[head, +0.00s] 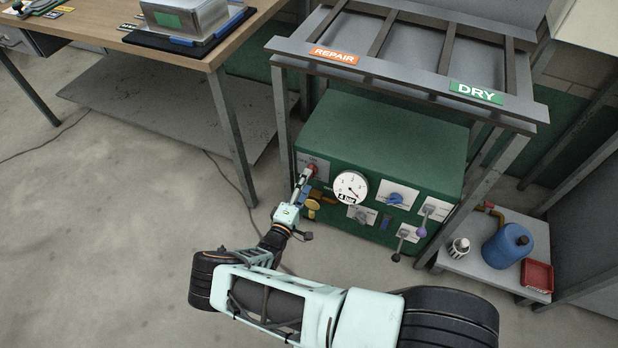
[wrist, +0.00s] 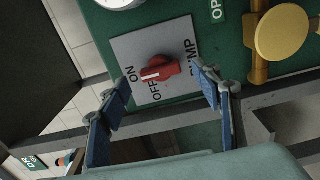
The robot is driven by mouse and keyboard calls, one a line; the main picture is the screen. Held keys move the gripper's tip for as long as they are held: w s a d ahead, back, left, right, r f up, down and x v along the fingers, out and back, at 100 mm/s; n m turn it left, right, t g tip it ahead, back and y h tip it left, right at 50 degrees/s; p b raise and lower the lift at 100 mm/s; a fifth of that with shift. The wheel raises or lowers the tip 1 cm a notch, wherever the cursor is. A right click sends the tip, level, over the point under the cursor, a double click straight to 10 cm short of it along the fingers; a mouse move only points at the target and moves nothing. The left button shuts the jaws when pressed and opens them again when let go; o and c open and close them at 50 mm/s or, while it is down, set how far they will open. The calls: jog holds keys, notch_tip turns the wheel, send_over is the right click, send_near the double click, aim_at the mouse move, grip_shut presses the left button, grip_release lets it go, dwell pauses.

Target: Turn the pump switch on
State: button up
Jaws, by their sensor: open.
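The pump switch is a red knob (wrist: 160,71) on a grey plate (wrist: 150,45) marked PUMP, ON and OFF. Its white mark lies at its left end, near both the ON and OFF words; I cannot tell exactly which it points to. In the head view the red knob (head: 312,169) is at the upper left of the green machine's front. My gripper (wrist: 164,80) is open, with one blue finger on each side of the knob in the wrist view. It also shows in the head view (head: 305,178), close to the knob. Contact is not clear.
The green machine (head: 385,135) also carries a round gauge (head: 351,187), a blue knob (head: 395,198) and several levers. A yellow handle (wrist: 283,32) is just right of the switch plate. A rack (head: 400,73) stands above; a wooden table (head: 110,38) is at left.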

jog(key=v, duration=0.9)
